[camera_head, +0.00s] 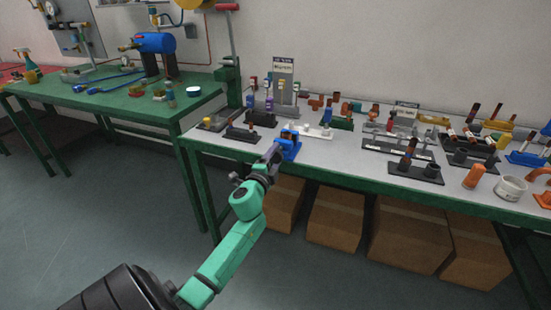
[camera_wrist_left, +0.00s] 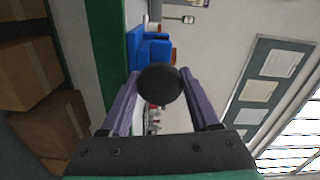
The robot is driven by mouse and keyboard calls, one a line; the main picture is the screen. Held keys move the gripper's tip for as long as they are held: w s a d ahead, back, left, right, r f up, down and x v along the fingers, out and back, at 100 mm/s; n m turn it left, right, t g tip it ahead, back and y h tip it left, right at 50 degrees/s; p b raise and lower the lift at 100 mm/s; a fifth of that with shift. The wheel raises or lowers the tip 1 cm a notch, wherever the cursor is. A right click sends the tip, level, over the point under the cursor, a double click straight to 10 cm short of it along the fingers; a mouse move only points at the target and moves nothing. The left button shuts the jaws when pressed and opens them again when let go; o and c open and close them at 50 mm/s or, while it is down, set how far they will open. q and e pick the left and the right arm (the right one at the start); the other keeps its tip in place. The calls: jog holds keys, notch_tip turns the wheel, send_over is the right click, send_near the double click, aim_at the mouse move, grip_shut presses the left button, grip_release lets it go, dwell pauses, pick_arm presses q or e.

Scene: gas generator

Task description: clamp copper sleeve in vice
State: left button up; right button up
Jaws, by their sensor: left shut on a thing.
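The blue vice (camera_head: 290,150) stands at the front edge of the grey-topped table. A small copper-brown piece, likely the copper sleeve (camera_head: 290,135), shows at the top of the vice; I cannot tell how tightly it sits there. My left gripper (camera_head: 275,153) is at the front of the vice. In the left wrist view its purple-grey fingers (camera_wrist_left: 161,92) are shut on a round black knob (camera_wrist_left: 160,83), which hides part of the blue vice (camera_wrist_left: 150,50) behind it. A sliver of copper colour shows beside the blue there. My right gripper is out of view.
A dark stand (camera_head: 242,133) and a white rack (camera_head: 315,131) are close to the vice. Several fittings and stands crowd the table to the right. Cardboard boxes (camera_head: 337,215) sit under it. A green table (camera_head: 120,100) stands at left.

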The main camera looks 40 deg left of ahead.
pick_arm(q)
jog(key=m, duration=0.3)
jog(key=shift+f+m, duration=0.1)
jog(key=shift+m, duration=0.2)
jog(key=shift+m+b, duration=0.3)
jog(key=shift+m, duration=1.6)
jog(key=o, duration=1.4)
jog(key=shift+c, duration=0.2)
jog(key=b+v, duration=0.1)
jog(key=v, duration=1.3)
jog(key=shift+s, duration=0.3)
